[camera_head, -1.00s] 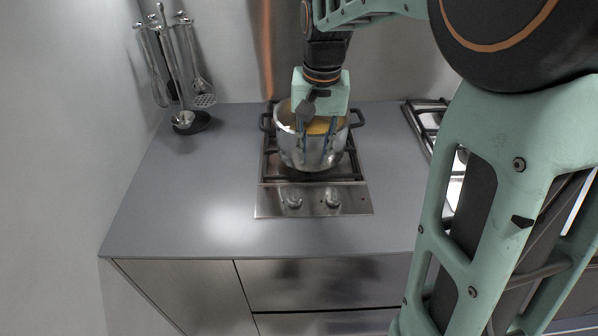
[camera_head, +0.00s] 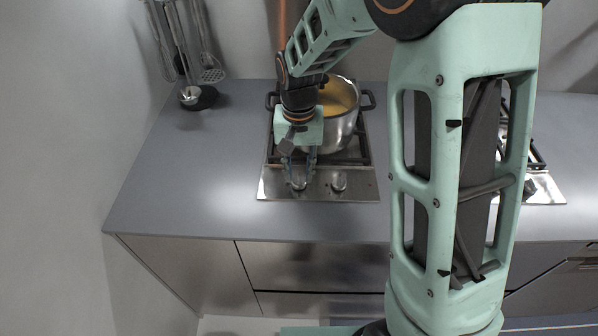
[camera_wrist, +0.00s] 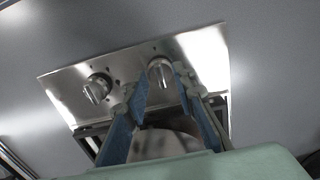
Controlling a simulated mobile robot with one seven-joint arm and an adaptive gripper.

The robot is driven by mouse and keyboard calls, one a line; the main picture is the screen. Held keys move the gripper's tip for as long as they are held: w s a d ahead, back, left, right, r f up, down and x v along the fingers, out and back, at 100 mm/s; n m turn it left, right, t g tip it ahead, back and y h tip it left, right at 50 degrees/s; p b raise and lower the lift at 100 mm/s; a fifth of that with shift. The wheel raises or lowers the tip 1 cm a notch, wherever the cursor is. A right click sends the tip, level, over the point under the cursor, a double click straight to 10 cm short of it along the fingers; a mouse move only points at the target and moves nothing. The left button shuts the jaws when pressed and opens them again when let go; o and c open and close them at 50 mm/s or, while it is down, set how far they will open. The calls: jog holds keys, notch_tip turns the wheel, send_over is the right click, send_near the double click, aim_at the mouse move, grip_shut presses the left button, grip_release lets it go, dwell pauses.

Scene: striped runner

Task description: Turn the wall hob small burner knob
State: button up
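The hob's steel control strip (camera_head: 319,190) carries two metal knobs, a left knob (camera_head: 298,184) and a right knob (camera_head: 339,181). I cannot tell from markings which one serves the small burner. My gripper (camera_head: 298,176) points down over the left knob, its blue fingers apart on either side of it. In the wrist view the picture is turned round: that knob (camera_wrist: 160,70) shows at the open fingertips (camera_wrist: 160,80), and the other knob (camera_wrist: 97,89) lies to the left, clear of the fingers. Contact with the knob cannot be made out.
A steel pot (camera_head: 341,128) with yellow-orange contents stands on the hob just behind my gripper. A utensil stand (camera_head: 203,98) is at the back left. A second hob (camera_head: 541,188) is partly hidden by my arm. The grey worktop (camera_head: 190,170) left of the hob is clear.

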jog(key=shift+f, duration=0.5)
